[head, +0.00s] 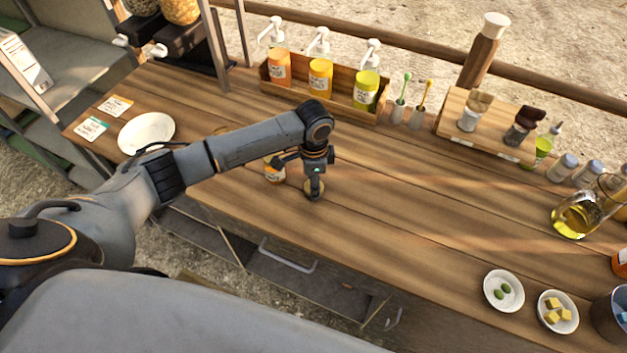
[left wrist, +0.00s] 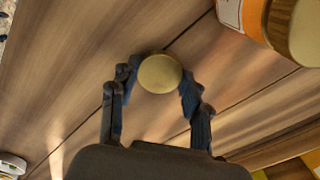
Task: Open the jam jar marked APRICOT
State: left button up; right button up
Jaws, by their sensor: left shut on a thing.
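My left gripper (head: 314,188) is low over the front middle of the wooden counter, shut on a round gold lid (left wrist: 159,73). The lid sits between the two fingertips in the left wrist view; no jar body shows around it, and I cannot tell what is beneath. A jar (head: 274,170) with an orange body and white label stands just left of the gripper, partly behind the arm. In the left wrist view a jar with orange and white on its side (left wrist: 232,14) is at the top right, apart from the fingers. I cannot read APRICOT on it. My right gripper is not in view.
A wooden box (head: 300,92) with several pump bottles stands at the back. A white plate (head: 147,132) and two cards lie left. Small dishes (head: 503,291) and an oil jug (head: 578,216) are at right. The counter right of the gripper is clear.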

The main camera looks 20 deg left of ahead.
pick_arm(q)
jog(key=o, duration=1.3)
jog(key=shift+f, duration=0.1)
